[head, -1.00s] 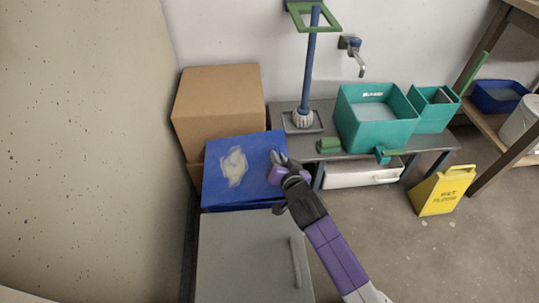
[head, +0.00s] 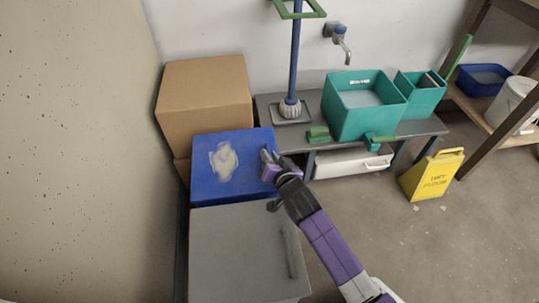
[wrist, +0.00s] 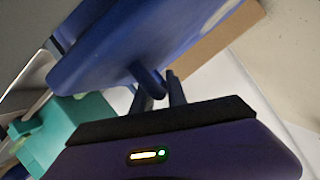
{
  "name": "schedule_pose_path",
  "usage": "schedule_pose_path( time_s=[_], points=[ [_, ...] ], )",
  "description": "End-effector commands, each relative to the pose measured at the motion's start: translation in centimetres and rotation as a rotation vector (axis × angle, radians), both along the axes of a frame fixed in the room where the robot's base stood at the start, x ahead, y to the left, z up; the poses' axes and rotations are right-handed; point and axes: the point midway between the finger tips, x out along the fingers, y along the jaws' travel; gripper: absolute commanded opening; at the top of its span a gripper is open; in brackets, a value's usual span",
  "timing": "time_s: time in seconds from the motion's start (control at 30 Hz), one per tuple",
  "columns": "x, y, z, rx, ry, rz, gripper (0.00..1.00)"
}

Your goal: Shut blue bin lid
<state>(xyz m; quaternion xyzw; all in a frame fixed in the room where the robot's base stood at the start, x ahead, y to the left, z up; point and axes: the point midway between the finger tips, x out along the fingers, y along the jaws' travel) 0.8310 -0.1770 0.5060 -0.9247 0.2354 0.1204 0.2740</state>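The blue bin lid (head: 205,180) is a blue panel with a pale smear on its top, between the brown boxes and a grey cabinet in the head view. It looks lowered over the bin, but I cannot tell if it is fully shut. My gripper (head: 269,158) is at the lid's right edge. In the wrist view, the lid (wrist: 110,50) fills the upper left as a thick slab, and a blue tab reaches down from its edge near my gripper's fingers (wrist: 160,95). The fingers stand apart; whether they touch the tab is unclear.
A grey cabinet (head: 235,250) stands in front of the bin, and brown boxes (head: 205,100) stand behind it. A bench with teal tubs (head: 365,110) is to the right. A yellow floor sign (head: 432,175) stands on otherwise open floor at the right.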

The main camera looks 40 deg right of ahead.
Motion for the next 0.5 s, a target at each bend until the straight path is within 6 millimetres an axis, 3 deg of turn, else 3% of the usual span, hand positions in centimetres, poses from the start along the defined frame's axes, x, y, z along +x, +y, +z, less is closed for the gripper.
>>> schedule_pose_path(
  time_s=[0.27,0.5],
  points=[
    [-0.8,0.2,0.1,0.002,0.005,-0.002,0.22],
    [-4.1,1.6,1.7,0.001,0.003,-0.002,0.22]
  ],
)
